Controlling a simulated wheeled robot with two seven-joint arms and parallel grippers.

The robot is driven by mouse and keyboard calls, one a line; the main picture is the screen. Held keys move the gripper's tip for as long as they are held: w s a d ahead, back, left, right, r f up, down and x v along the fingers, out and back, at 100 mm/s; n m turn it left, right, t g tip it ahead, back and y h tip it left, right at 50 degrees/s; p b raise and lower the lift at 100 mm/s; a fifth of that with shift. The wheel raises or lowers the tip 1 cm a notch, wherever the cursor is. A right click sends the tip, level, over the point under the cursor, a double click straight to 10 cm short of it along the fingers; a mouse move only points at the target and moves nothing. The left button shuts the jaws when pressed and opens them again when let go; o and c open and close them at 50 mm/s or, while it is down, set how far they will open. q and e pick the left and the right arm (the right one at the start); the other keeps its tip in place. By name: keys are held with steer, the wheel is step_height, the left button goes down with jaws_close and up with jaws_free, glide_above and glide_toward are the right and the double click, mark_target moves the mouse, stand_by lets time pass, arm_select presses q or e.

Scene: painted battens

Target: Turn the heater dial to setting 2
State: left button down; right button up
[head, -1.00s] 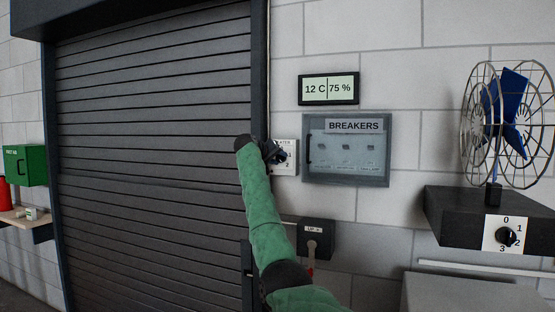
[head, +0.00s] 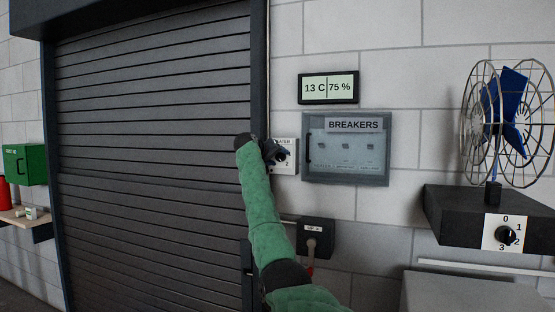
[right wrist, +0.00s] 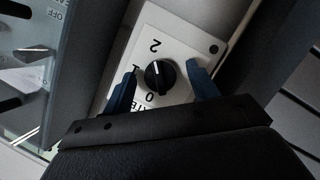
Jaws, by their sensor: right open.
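The heater dial (right wrist: 160,77) is a black round knob on a white plate marked 0, 1 and 2 in the right wrist view. Its white mark appears to point toward the 2. In the head view the white heater plate (head: 290,166) is on the wall left of the breaker box, partly hidden by my right gripper (head: 276,153). In the right wrist view my right gripper (right wrist: 163,70) is open, with one blue finger on each side of the dial and gaps between fingers and knob. My left gripper is not in view.
The breaker box (head: 346,173) is close right of the heater plate, below a display (head: 328,88) reading 13 C and 75 %. A roller shutter (head: 150,130) is to the left. A lever box (head: 315,237) is below. A fan (head: 508,120) with its own dial stands at right.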

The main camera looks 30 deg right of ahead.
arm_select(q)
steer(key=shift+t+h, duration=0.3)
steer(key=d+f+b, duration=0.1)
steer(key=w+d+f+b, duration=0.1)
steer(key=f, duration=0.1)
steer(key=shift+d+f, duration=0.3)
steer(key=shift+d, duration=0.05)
arm_select(e)
steer(key=v, duration=0.7)
steer(key=shift+a, duration=0.3)
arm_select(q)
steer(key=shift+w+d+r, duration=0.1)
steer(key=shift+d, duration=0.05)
